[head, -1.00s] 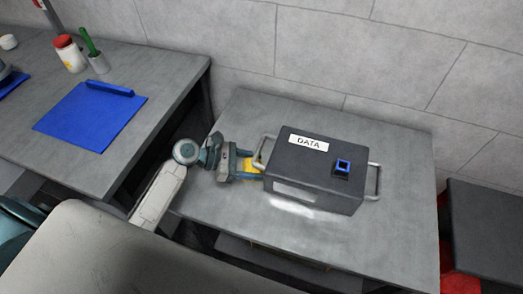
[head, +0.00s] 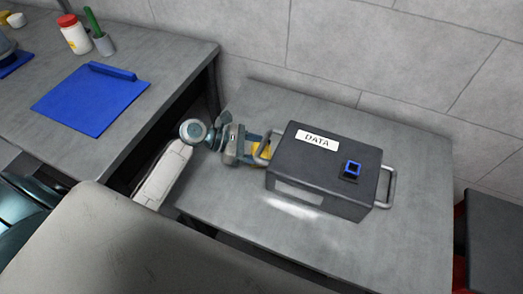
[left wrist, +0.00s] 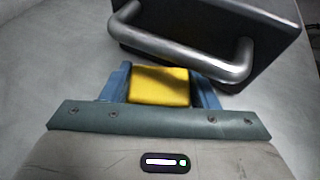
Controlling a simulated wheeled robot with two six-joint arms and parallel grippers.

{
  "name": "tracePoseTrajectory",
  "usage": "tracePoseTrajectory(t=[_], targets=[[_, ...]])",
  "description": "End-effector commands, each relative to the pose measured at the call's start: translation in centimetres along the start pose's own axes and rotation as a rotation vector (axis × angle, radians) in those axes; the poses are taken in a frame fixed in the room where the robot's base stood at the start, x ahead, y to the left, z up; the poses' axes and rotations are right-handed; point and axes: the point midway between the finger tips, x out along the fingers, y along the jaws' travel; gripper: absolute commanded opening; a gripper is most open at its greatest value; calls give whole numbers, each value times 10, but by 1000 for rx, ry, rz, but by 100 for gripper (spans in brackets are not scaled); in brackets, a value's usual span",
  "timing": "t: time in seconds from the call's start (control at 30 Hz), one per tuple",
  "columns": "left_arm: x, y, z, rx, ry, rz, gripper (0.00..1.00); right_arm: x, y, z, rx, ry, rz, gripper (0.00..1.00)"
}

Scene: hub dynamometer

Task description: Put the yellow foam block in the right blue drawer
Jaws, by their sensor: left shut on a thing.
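The yellow foam block (left wrist: 160,86) is between the two blue fingers of my left gripper (left wrist: 162,82) in the left wrist view. The gripper is shut on it. In the head view the left gripper (head: 256,148) is at the left end of the dark DATA box, and a bit of yellow block (head: 262,152) shows between its fingers, beside the box's left handle. I cannot tell whether the block touches the table or the handle. My right gripper is not in view. No blue drawer is in view.
The dark DATA box (head: 328,165) with metal handles stands on a grey table (head: 400,240). Another table at the left holds a blue clipboard (head: 88,105), a red-lidded jar (head: 74,36) and a cup (head: 103,44) with a green-handled tool. The table front is clear.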

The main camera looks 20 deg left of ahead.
Motion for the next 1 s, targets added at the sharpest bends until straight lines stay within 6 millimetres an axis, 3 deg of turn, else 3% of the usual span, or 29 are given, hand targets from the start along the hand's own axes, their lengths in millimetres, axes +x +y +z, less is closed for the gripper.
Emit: tracePoseTrajectory(t=[0.47, 0.5, 0.6, 1.0], targets=[[1, 0, -2, -1, -1, 0, 31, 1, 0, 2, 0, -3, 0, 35], [1, 0, -3, -1, 0, 0, 60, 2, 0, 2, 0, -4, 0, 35], [1, 0, -3, 0, 0, 0, 76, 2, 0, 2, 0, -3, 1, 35], [-1, 0, 1, 1, 0, 0, 76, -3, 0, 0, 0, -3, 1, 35]])
